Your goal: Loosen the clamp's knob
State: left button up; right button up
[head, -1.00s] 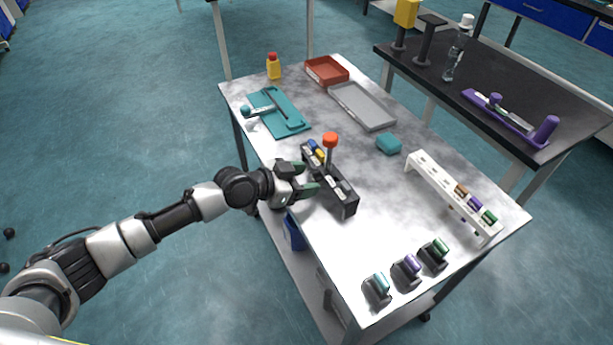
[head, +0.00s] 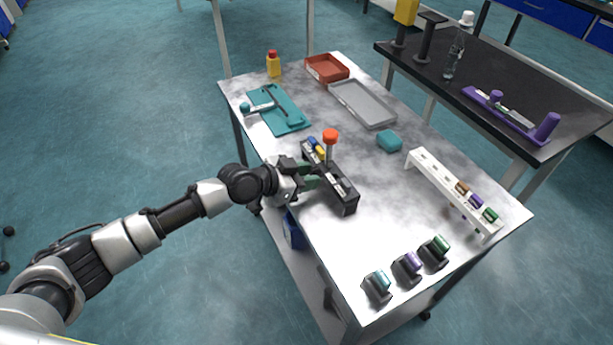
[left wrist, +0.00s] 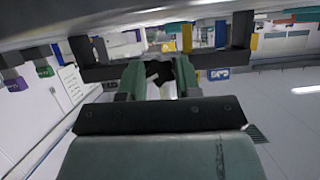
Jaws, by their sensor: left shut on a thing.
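The clamp (head: 343,193) is a long black block on the metal table, near its left edge. An orange-red ball (head: 330,136) tops a post rising from it, and blue, yellow and white pieces sit along its top. My left gripper (head: 312,178) is at the block's near long side. Its green fingers are shut on a small dark part there, apparently the clamp's knob, which they mostly hide. In the left wrist view the gripper (left wrist: 160,76) meets the dark bar (left wrist: 100,73) of the clamp. My right gripper is not in view.
A white rack (head: 450,195) with coloured pieces stands to the right. Several small black holders (head: 377,289) line the front. A teal block (head: 389,141), grey tray (head: 362,104), red tray (head: 327,69), teal board (head: 283,117) and yellow bottle (head: 273,65) lie farther back.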

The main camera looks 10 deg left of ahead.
pick_arm(q)
jog(key=n+b, duration=0.1)
jog(key=b, duration=0.1)
jog(key=n+g+h+b, duration=0.1)
jog(key=b, duration=0.2)
jog(key=shift+f, duration=0.3)
jog(key=shift+w+r+n+g+h+b, duration=0.1)
jog(key=shift+r+n+g+h+b, duration=0.1)
jog(key=shift+n+g+h+b, duration=0.65)
jog(key=shift+n+t+y+b, duration=0.25)
jog(key=shift+n+b, duration=0.1)
jog(key=shift+n, duration=0.1)
jog(key=o, duration=0.9)
jog(key=shift+o, duration=0.2)
jog(key=shift+a, duration=0.1)
